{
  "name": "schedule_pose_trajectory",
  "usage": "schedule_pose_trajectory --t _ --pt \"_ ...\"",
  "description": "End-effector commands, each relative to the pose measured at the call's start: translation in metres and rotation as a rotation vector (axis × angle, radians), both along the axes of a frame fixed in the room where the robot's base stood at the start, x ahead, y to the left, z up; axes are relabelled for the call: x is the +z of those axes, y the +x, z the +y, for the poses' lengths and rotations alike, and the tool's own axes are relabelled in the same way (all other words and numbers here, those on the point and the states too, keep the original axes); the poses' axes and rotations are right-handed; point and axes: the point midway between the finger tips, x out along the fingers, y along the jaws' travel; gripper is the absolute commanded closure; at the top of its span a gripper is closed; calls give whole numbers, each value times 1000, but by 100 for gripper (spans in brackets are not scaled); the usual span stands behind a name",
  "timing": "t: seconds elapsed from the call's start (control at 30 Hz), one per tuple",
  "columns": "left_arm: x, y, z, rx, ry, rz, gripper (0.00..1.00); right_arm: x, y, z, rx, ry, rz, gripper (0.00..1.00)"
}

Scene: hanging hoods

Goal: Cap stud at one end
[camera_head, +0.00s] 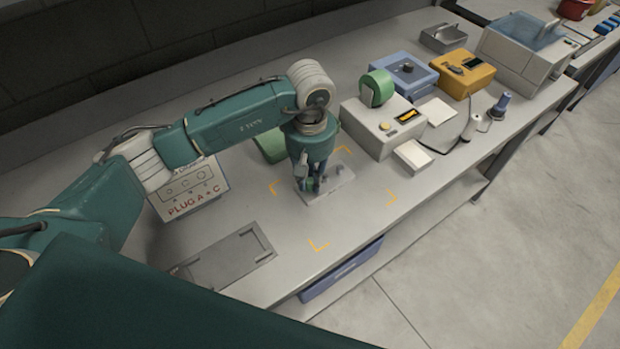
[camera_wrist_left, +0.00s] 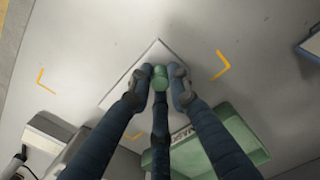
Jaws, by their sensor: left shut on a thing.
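My left gripper (camera_head: 311,187) points down over a light grey plate (camera_head: 341,187) on the bench. It is shut on a small green cap (camera_wrist_left: 160,77), which shows between the fingertips in the left wrist view. The plate's pale corner also shows there (camera_wrist_left: 157,54), just beyond the fingertips. The fingers hide much of the plate, and I cannot make out the studs or tell whether the cap touches one. My right gripper is not in view.
Yellow corner marks (camera_head: 318,245) surround the plate. A green bin (camera_wrist_left: 238,133) is close to the gripper. A grey tray (camera_head: 228,262) lies at front left. A beige machine with a green reel (camera_head: 377,88) stands to the right, with blue and orange devices behind. The bench front is clear.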

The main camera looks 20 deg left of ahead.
Motion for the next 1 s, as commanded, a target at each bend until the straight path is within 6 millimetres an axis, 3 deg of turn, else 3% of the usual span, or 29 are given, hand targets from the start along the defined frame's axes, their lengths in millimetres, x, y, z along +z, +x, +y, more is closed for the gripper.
schedule_pose_trajectory --t 0.73,0.77,0.87,1.0 --pt "-7 0 0 0 0 0 92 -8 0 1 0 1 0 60" --pt "-7 0 0 0 0 0 78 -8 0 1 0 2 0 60" --pt "-7 0 0 0 0 0 60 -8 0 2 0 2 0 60" --pt "-7 0 0 0 0 0 60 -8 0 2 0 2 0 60"
